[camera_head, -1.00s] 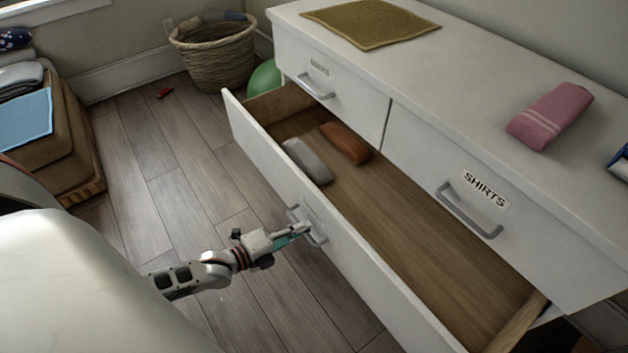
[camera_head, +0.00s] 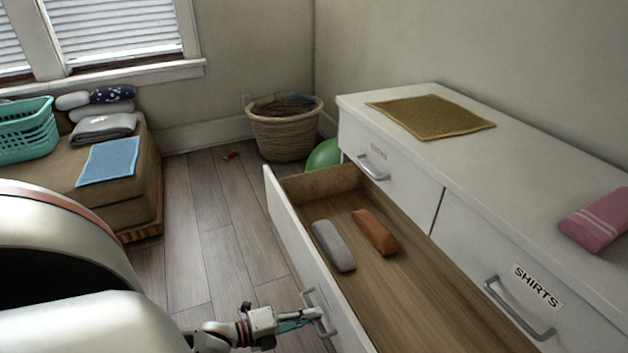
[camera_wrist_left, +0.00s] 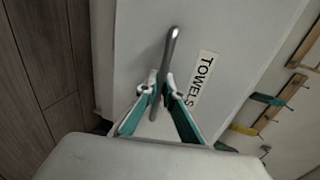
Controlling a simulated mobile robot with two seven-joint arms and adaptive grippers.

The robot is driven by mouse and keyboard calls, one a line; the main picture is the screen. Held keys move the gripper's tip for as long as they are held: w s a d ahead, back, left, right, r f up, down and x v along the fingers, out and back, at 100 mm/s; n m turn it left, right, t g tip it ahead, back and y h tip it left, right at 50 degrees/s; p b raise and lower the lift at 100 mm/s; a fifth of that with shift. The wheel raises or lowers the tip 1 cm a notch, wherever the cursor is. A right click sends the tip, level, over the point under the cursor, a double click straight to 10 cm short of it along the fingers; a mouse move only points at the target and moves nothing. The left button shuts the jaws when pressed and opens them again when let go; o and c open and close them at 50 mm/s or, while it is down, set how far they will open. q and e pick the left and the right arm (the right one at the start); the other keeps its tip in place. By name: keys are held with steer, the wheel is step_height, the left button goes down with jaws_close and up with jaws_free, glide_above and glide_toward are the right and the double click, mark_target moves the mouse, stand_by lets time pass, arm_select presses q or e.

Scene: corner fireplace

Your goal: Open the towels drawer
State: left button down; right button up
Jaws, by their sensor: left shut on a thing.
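The towels drawer (camera_head: 290,230) is the wide lower drawer of the white dresser, and it stands pulled far out. Its front carries a grey bar handle (camera_head: 318,313). In the left wrist view the TOWELS label (camera_wrist_left: 202,78) shows beside the handle (camera_wrist_left: 166,68). My left gripper (camera_head: 312,317) is at the handle, and its teal fingers (camera_wrist_left: 160,92) are shut on the bar. A grey rolled cloth (camera_head: 333,246) and an orange-brown rolled cloth (camera_head: 375,232) lie inside the drawer. My right gripper is not in view.
Two closed upper drawers sit above, one labelled SHIRTS (camera_head: 537,287). A mustard cloth (camera_head: 431,116) and a pink towel (camera_head: 598,220) lie on top. A wicker basket (camera_head: 286,135) and a green ball (camera_head: 324,155) are behind. Floor left of the drawer is mostly clear.

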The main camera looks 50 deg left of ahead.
arm_select(q)
steer(key=c, duration=2.2)
jaws_free()
steer(key=v, duration=1.2)
